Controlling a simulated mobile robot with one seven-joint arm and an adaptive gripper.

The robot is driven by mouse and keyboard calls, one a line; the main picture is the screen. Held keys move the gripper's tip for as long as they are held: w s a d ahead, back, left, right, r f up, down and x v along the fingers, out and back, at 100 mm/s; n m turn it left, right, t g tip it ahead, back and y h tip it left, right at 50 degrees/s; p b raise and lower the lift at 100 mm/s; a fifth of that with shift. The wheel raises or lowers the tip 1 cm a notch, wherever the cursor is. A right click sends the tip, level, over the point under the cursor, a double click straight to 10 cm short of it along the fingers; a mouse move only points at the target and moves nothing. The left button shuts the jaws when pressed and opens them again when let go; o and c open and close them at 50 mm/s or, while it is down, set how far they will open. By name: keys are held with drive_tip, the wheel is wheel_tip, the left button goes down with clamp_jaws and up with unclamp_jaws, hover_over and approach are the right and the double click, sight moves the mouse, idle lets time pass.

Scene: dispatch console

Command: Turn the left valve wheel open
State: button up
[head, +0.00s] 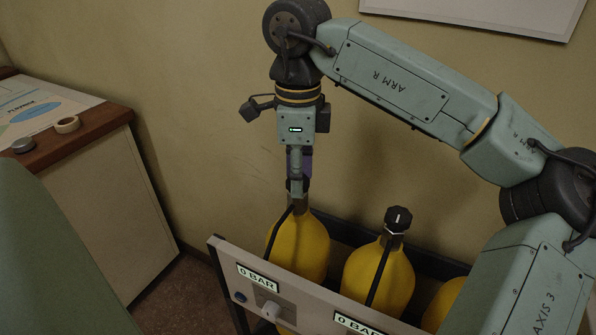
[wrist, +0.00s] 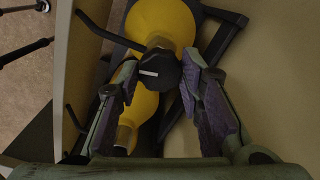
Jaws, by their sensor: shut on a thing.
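The left valve wheel (wrist: 161,70) is a dark knob with a white mark on its top. It sits on the leftmost yellow cylinder (head: 300,245), and in the head view my gripper hides it. My gripper (head: 297,188) points down over that cylinder. In the wrist view my gripper (wrist: 161,76) has one finger on each side of the wheel, shut on it. The white mark lies roughly crosswise between the fingers. The readout (head: 258,278) in front of this cylinder shows 0 BAR.
A second yellow cylinder (head: 378,275) with its own black wheel (head: 398,220) stands close to the right. A third cylinder (head: 443,305) is partly hidden by my arm. A grey front panel (head: 300,305) runs before them. A wooden-topped cabinet (head: 95,125) stands left.

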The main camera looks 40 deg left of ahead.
drive_tip(key=n, duration=0.4)
drive_tip(key=shift+n, duration=0.3)
drive_tip(key=n, duration=0.4)
drive_tip(key=shift+n+p, duration=0.3)
drive_tip(key=shift+p, duration=0.05)
drive_tip(key=n, duration=0.4)
drive_tip(key=shift+n, duration=2.1)
drive_tip(key=o, duration=1.2)
drive_tip(key=shift+c, duration=0.2)
wheel_tip(320, 180, up, 12)
